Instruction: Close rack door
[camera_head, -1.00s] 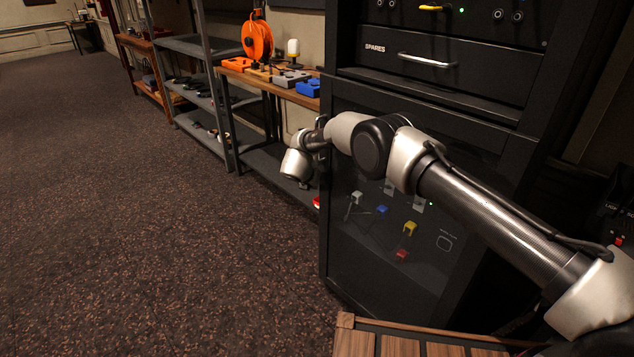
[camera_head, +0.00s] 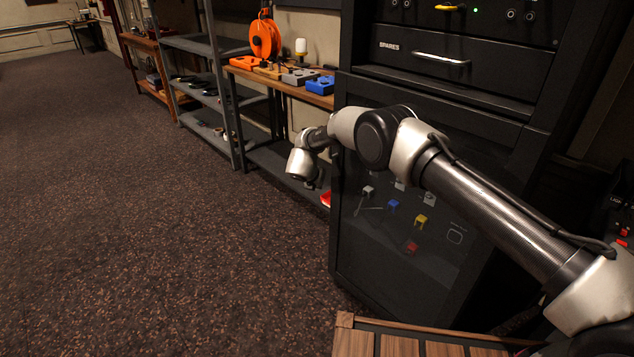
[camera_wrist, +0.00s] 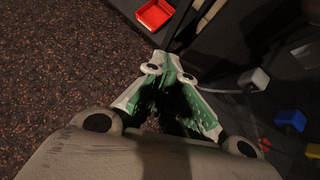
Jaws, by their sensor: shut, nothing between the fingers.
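The rack (camera_head: 455,88) stands at the right in the head view. Its lower door (camera_head: 372,262) is a dark see-through panel in a black frame. I cannot tell whether it is fully shut or slightly ajar. My arm crosses in front of the door, and my wrist hangs by its left edge. My gripper's fingers are hidden in the head view. In the wrist view my gripper (camera_wrist: 165,66) is shut and empty, with its tips beside a dark upright edge. I cannot tell whether they touch it.
Blue (camera_head: 393,204) and yellow (camera_head: 420,219) plugs show through the door. A spares drawer (camera_head: 425,57) is above. A red tray (camera_wrist: 154,14) lies beyond my fingertips. Shelves (camera_head: 196,46) line the wall left of the rack. A wooden top (camera_head: 352,342) is in front. The carpet at left is clear.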

